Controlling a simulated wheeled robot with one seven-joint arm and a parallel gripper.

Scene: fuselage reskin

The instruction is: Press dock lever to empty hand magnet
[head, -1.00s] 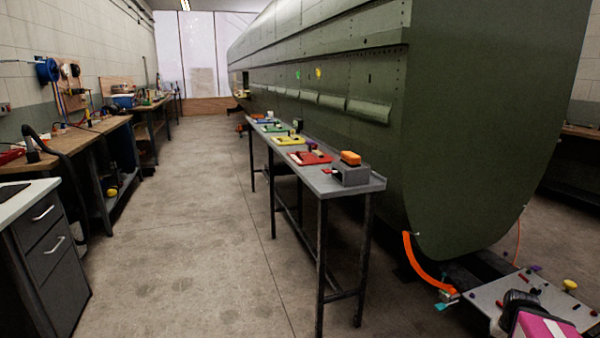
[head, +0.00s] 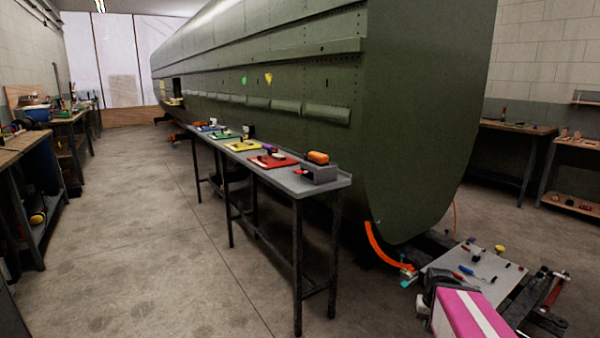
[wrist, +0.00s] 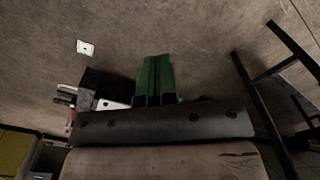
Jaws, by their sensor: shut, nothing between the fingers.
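A grey block-like dock (head: 322,174) stands on the near end of the long narrow table (head: 335,184) in the head view. An orange block, which may be the hand magnet (head: 317,157), rests on top of it. A small red piece (head: 299,171) shows at the dock's left side; I cannot tell whether it is the lever. My gripper (wrist: 155,80) shows in the wrist view with its green fingers together and empty, above bare floor. It is well apart from the dock, which the wrist view does not clearly show.
Red (head: 272,161) and yellow (head: 243,145) mats with small parts lie farther along the table. The green fuselage (head: 420,130) stands behind it. A grey plate with tools (head: 490,287) is at lower right. Open floor (head: 150,240) lies left of the table.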

